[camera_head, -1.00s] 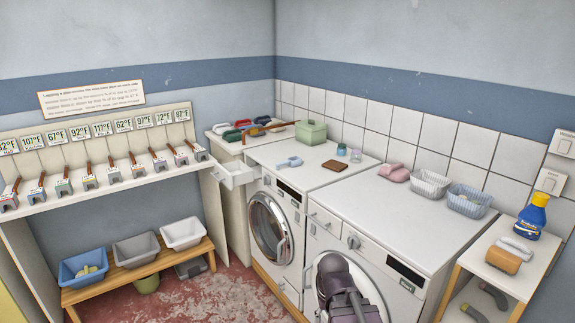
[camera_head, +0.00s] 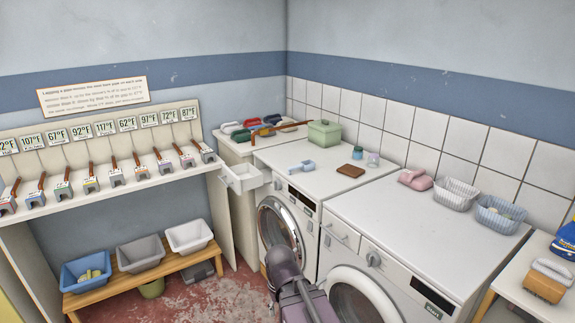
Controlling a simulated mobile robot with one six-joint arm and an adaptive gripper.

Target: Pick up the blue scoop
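The blue scoop (camera_head: 302,166) is light blue and lies on top of the left white washing machine (camera_head: 330,190), near its front left corner. Nothing touches it. Part of my own arm shows at the bottom middle, in front of the machines and below the scoop. I see only a rounded dark joint and links; my gripper's fingers do not show.
An open drawer (camera_head: 242,178) juts out at left. The scoop's surroundings are clear.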

